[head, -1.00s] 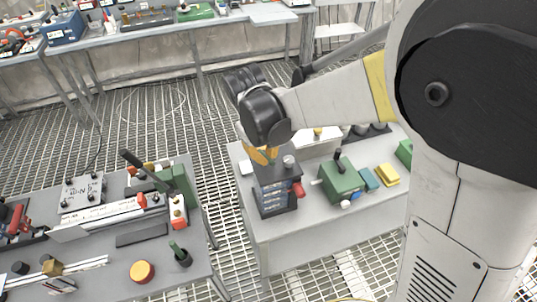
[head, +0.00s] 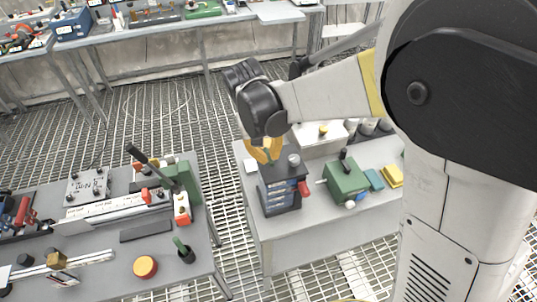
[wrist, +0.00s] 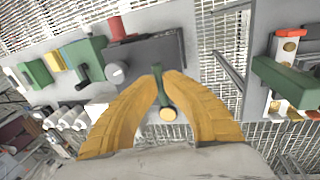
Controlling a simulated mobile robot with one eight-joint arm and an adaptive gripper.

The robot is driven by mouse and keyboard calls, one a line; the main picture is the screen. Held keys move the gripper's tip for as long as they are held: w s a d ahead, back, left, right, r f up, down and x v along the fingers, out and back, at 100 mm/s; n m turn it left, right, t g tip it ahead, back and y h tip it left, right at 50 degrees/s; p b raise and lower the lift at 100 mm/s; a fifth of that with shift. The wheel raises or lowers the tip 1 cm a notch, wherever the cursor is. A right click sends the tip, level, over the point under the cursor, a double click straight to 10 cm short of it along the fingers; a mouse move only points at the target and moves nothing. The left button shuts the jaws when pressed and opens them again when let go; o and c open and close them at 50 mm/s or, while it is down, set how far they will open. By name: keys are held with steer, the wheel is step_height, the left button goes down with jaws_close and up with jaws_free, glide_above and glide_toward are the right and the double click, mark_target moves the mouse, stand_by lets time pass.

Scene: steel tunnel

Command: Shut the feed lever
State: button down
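A dark grey machine box (head: 283,197) with blue-grey front panels, a round grey knob and a red handle stands on the near bench. A slim green lever (wrist: 160,90) with a pale yellow round end shows at it in the wrist view; I take it for the feed lever. My gripper (head: 266,158) is above the left part of the box, pointing down. In the wrist view its yellow fingers (wrist: 163,74) come together at the tips with the lever between them. They look closed against its sides. The lever's base is partly hidden.
A green box (head: 347,180) with a black lever stands right of the machine, beside blue and yellow blocks (head: 392,176). Open grating lies between the benches.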

steer(key=c, duration=1.4)
jaws_free()
steer(key=shift+c, duration=0.2)
step_height(320, 180, up, 12)
steer(key=a, duration=0.2)
steer(key=shift+s, duration=0.35)
steer(key=shift+f, duration=0.1)
steer(key=s+d+f+m+t+y+b, duration=0.1)
steer(key=s+d+f+t+b, duration=0.2)
steer(key=s+d, duration=0.3)
steer(key=s+d+f+m+t+y+b, duration=0.1)
steer(key=s+d, duration=0.6)
steer(key=d, duration=0.7)
step_height(320, 180, down, 4)
steer(key=m+t+b, duration=0.1)
steer(key=t+b, duration=0.1)
steer(key=b, duration=0.1)
steer(key=shift+s+r, duration=0.25)
